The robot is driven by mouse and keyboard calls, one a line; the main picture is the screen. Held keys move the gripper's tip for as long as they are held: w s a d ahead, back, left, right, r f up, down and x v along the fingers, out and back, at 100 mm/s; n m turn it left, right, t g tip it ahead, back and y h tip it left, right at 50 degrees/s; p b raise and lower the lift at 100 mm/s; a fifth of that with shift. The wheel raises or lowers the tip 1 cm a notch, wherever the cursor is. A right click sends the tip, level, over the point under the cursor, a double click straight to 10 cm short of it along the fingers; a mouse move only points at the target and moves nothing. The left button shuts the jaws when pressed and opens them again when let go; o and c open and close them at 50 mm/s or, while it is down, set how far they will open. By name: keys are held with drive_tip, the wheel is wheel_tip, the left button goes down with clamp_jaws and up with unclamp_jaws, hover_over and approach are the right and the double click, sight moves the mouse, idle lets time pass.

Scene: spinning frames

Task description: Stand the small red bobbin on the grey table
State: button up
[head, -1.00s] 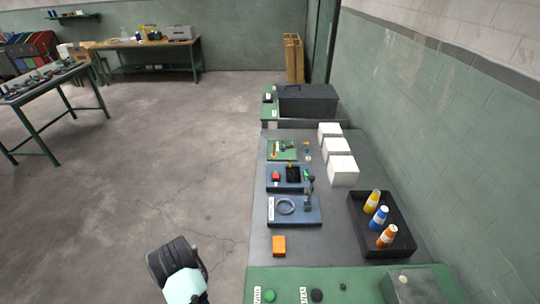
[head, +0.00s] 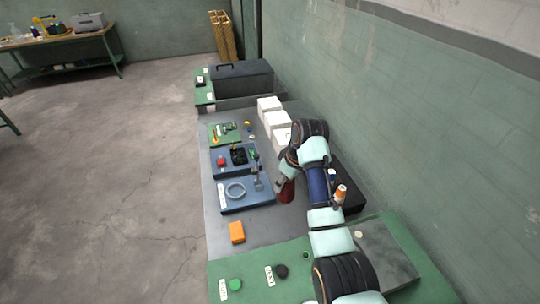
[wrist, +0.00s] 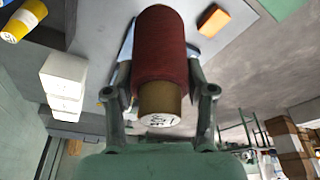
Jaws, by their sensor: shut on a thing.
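The red bobbin (head: 287,192) is in my gripper (head: 284,182), beside the blue board with the ring, in the head view. It looks roughly upright there; I cannot tell whether its bottom touches the grey table (head: 262,238). In the wrist view the red bobbin (wrist: 160,45) fills the middle, with its tan core and white labelled end towards the camera. My gripper's fingers (wrist: 160,82) are shut on it from both sides. The table also shows behind it in the wrist view.
A black tray (head: 353,191) with blue and orange bobbins stands right, partly behind my arm. White blocks (head: 270,104) line the back right. The blue ring board (head: 262,203) is left of the bobbin; an orange block (head: 237,232) lies nearer. Table between the orange block and my arm is clear.

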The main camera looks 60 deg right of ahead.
sight(292, 200)
wheel_tip(292, 200, down, 20)
drive_tip(key=b, duration=0.4)
drive_tip(key=shift+f, duration=0.2)
drive_tip(key=o, duration=1.3)
drive_tip(key=shift+r, duration=0.1)
drive_tip(key=p+v, duration=0.3)
drive_tip(key=v, duration=0.9)
drive_tip(key=shift+r+p, duration=0.15)
drive_tip(key=shift+p, duration=0.15)
drive_tip(key=shift+a, duration=0.1)
